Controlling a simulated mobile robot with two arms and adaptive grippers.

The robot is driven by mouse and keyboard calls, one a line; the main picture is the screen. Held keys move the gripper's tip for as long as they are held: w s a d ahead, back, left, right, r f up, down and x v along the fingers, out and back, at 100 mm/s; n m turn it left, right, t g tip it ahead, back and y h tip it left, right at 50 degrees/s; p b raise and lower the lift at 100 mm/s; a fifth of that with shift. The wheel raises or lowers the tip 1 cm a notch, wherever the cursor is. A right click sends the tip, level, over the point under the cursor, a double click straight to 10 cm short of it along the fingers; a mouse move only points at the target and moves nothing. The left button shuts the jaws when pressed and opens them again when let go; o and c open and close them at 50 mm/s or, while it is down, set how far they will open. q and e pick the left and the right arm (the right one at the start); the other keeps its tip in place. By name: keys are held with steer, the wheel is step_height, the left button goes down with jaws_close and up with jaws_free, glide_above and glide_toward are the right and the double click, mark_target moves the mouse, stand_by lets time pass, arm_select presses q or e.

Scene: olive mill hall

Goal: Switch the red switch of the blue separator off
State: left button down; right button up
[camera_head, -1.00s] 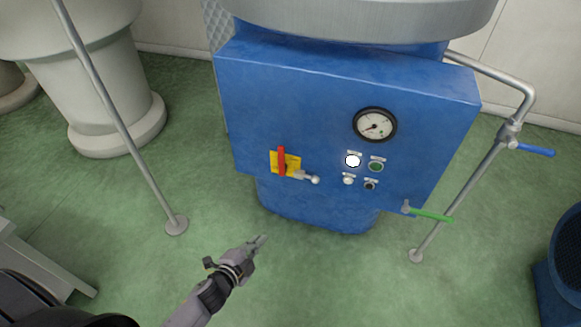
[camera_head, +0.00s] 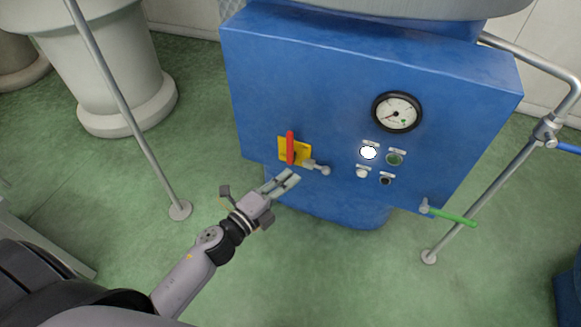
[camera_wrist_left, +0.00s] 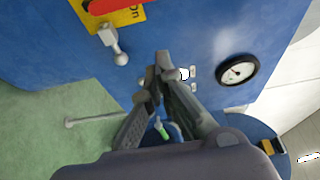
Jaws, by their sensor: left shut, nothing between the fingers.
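The blue separator (camera_head: 300,75) stands ahead of me in the head view. Its red switch (camera_head: 290,148) stands upright on a yellow plate (camera_head: 303,155) at the lower left of the front. In the left wrist view the red switch (camera_wrist_left: 108,5) is cut by the top edge, and the yellow plate (camera_wrist_left: 125,16) shows the letters "On". My left gripper (camera_head: 289,178) is just below the plate in the head view, apparently apart from the switch. It is shut and empty; its fingers (camera_wrist_left: 160,65) also show in the left wrist view. My right gripper is not in view.
A small lever with a round knob (camera_head: 325,170) sits right of the plate. A gauge (camera_head: 397,111), a lit white lamp (camera_head: 368,152) and buttons are further right. A green-handled valve (camera_head: 450,215) is at lower right. A thin pole (camera_head: 120,105) stands left.

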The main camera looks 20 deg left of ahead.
mark_target(295, 155)
arm_select(q)
steer(key=w, duration=0.8)
steer(key=shift+w+a, duration=0.3)
steer(key=shift+a, duration=0.05)
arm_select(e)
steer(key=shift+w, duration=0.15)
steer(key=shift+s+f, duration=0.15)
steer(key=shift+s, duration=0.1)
arm_select(q)
steer(key=shift+a, duration=0.15)
